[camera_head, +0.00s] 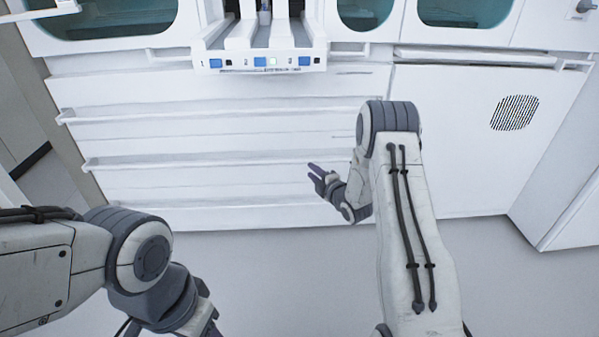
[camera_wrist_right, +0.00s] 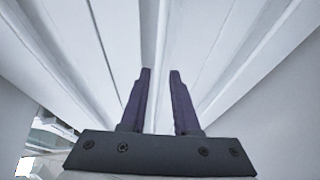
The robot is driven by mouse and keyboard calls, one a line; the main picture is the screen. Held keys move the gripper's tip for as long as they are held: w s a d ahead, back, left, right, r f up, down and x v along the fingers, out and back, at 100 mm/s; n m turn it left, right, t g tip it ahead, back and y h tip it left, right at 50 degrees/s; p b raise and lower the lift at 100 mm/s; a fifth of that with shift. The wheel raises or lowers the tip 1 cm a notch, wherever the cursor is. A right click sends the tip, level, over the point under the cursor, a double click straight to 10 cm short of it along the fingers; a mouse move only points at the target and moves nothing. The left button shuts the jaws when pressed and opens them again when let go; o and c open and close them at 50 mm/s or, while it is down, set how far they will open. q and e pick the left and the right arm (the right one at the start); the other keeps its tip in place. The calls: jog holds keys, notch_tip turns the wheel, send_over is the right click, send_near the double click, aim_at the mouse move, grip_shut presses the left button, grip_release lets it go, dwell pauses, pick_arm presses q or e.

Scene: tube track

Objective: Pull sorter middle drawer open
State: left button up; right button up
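The sorter's white middle drawer (camera_head: 200,182) is in the front of the cabinet, below a long horizontal rail handle (camera_head: 200,161). It looks flush with the drawers above and below. My right gripper (camera_head: 311,171) is at the right part of this handle. In the right wrist view, its two dark purple fingers (camera_wrist_right: 160,72) stand apart, with a narrow white ridge running in the gap between their tips. I cannot tell whether they touch it. My left gripper is at the lower left, mostly cut off by the bottom edge, and its fingers are not clear.
An upper rail (camera_head: 200,112) runs above the middle one. A tray with blue-marked slots (camera_head: 262,63) juts out above the drawers. A white panel with a round vent (camera_head: 515,112) is at the right. The grey floor (camera_head: 280,270) before the drawers is clear.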

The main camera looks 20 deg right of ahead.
aim_at(300, 161)
jog(key=b+x, duration=0.4)
jog(key=x, duration=0.6)
jog(key=shift+w+r, duration=0.1)
jog(key=shift+w, duration=0.05)
grip_shut()
dwell(1.1)
